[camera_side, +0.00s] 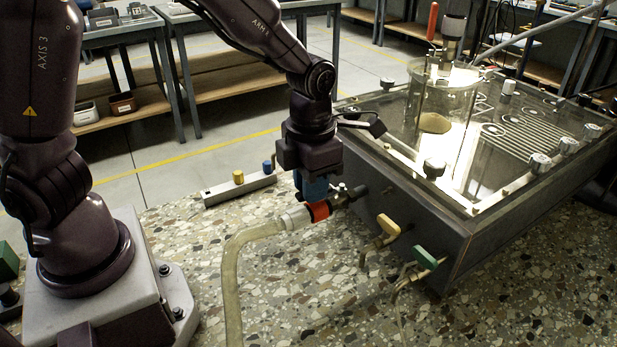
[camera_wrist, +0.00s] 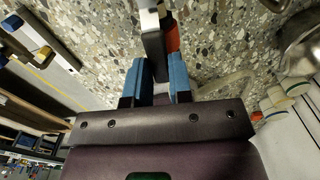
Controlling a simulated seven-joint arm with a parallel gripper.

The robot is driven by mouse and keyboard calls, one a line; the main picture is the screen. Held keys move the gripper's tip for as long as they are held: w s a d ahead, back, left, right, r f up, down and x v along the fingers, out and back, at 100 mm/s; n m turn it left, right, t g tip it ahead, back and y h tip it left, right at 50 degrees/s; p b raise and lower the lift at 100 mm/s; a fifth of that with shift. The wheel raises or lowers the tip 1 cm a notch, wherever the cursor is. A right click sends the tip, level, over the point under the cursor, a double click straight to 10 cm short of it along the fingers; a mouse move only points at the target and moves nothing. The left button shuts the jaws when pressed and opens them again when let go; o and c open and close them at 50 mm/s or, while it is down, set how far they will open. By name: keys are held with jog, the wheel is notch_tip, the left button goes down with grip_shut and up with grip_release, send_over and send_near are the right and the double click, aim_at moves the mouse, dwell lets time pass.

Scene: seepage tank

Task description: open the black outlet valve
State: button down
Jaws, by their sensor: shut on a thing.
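The black outlet valve (camera_side: 353,193) sticks out of the side wall of the tank (camera_side: 450,235) in the side view, with a red-orange collar (camera_side: 319,211) and a pale hose (camera_side: 243,240) on its outer end. My gripper (camera_side: 313,193) has blue fingers and reaches down onto the valve from above. In the wrist view, my gripper (camera_wrist: 161,70) is shut on a dark bar of the valve (camera_wrist: 153,48), which runs up between the blue fingers. The red collar (camera_wrist: 172,38) shows just right of it. In the side view, the fingers hide most of the handle.
A yellow-handled valve (camera_side: 388,224) and a green-handled valve (camera_side: 425,257) sit right of the black one on the same wall. A pale bar (camera_side: 240,188) with yellow and blue knobs lies behind my gripper. The speckled floor in front is mostly clear apart from the hoses.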

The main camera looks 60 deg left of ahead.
jog(key=shift+d+r+n, duration=0.1)
jog(key=shift+d+n, duration=0.15)
jog(key=shift+n, duration=0.15)
dwell(0.3)
jog(key=c, duration=1)
grip_release()
